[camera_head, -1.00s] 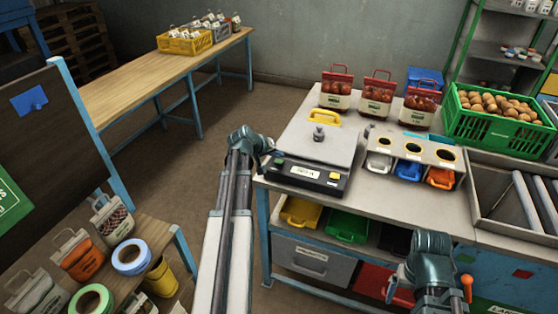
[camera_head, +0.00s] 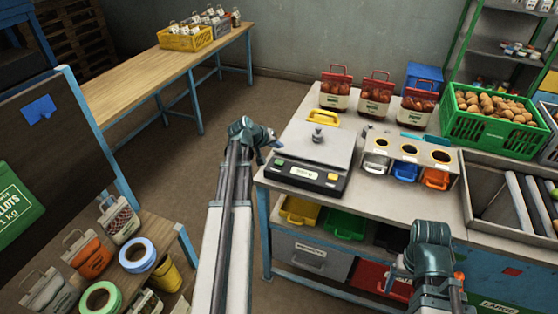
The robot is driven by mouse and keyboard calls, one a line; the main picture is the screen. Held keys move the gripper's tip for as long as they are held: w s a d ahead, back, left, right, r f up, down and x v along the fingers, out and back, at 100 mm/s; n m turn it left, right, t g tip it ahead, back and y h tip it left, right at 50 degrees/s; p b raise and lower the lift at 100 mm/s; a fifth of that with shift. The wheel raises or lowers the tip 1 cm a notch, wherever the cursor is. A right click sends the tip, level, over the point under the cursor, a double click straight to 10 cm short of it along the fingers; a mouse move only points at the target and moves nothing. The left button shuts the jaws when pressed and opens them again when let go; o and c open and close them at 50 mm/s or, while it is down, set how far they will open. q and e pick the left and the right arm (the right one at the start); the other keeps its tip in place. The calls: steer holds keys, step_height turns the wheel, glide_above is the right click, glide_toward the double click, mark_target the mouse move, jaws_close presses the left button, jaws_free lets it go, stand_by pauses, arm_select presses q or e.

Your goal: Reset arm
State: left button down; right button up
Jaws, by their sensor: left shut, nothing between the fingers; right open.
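My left arm rises from the bottom middle, and my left gripper (camera_head: 275,143) is at its far end, by the left edge of the workbench (camera_head: 330,215) and left of the scale (camera_head: 312,160). It is shut and empty, small in view and partly hidden by its arm. My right arm comes up from the bottom right in front of the workbench. My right gripper (camera_head: 398,268) is mostly hidden behind that arm, in front of the lower shelf, open, with nothing seen in it.
Red-topped sacks (camera_head: 375,95), a three-hole bin stand (camera_head: 410,150) and a green crate of potatoes (camera_head: 495,120) stand on the workbench. A side table with tape rolls (camera_head: 137,255) is at the lower left. The floor (camera_head: 180,165) between is clear.

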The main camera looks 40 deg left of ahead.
stand_by(0.6)
arm_select(q)
steer(key=d+m, duration=0.1)
steer(key=d, duration=0.3)
steer(key=d+f+g+h, duration=0.1)
steer(key=d, duration=0.3)
steer(key=d+f+m+g, duration=0.1)
steer(key=d, duration=0.3)
steer(key=shift+s+d+f+m, duration=0.15)
steer(key=shift+s+d+m, duration=0.05)
steer(key=shift+m, duration=0.1)
steer(key=s+d+f+m+g, duration=0.15)
steer(key=s+d, duration=0.25)
steer(key=d, duration=0.4)
steer(key=s+d+f+m+g, duration=0.1)
steer(key=s+d+m+g, duration=0.2)
steer(key=d, duration=0.5)
steer(key=s+d+f+m+g, duration=0.1)
steer(key=s+d+f+m, duration=0.1)
steer(key=s+d, duration=0.45)
steer(key=s+d+m+g+y, duration=0.2)
steer(key=s+d+y, duration=0.1)
steer(key=s+d, duration=0.4)
steer(key=shift+s+d+m, duration=0.35)
steer(key=shift+s+d, duration=0.05)
steer(key=shift+s, duration=0.1)
